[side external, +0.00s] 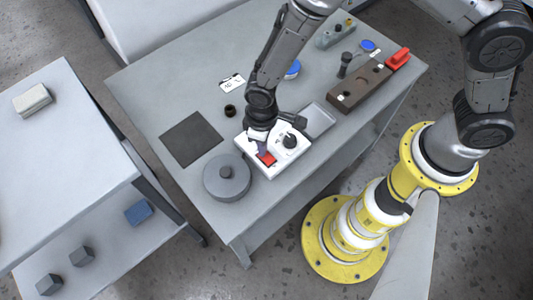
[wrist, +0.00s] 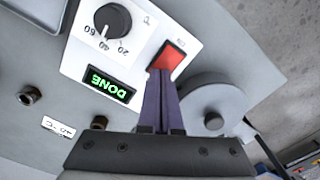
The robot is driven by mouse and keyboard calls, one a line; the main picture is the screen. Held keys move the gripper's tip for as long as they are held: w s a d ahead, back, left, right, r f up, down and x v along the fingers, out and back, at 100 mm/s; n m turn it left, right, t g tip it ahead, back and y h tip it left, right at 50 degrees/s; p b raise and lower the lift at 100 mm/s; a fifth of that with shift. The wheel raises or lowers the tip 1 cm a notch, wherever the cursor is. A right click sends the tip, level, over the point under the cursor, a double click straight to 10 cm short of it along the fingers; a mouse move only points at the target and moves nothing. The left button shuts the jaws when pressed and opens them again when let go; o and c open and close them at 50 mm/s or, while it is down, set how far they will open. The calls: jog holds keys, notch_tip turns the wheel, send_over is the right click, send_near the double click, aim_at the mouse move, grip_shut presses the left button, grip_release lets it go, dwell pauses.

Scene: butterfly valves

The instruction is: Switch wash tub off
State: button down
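The white control box (side external: 287,164) stands near the front edge of the grey table. It has a red switch (side external: 267,159), a black dial (side external: 290,141) and a lit display. In the wrist view the red switch (wrist: 168,58) sits at the box's edge and the green display (wrist: 109,84) reads DONE. A round grey lidded tub (side external: 227,177) stands beside the box; it also shows in the wrist view (wrist: 213,103). My gripper (side external: 262,149) is over the switch. Its purple fingers (wrist: 160,78) are together and empty, with tips at the switch's near edge. I cannot tell whether they touch it.
A dark square mat (side external: 191,139) lies left of the box. A grey tray (side external: 318,119) lies to its right. A small dark ring (side external: 230,110) and a white label (side external: 232,83) lie behind. A brown block (side external: 358,88) and a red part (side external: 398,58) are farther right.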

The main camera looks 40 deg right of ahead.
jog(key=shift+f, duration=0.1)
jog(key=shift+r, duration=3.55)
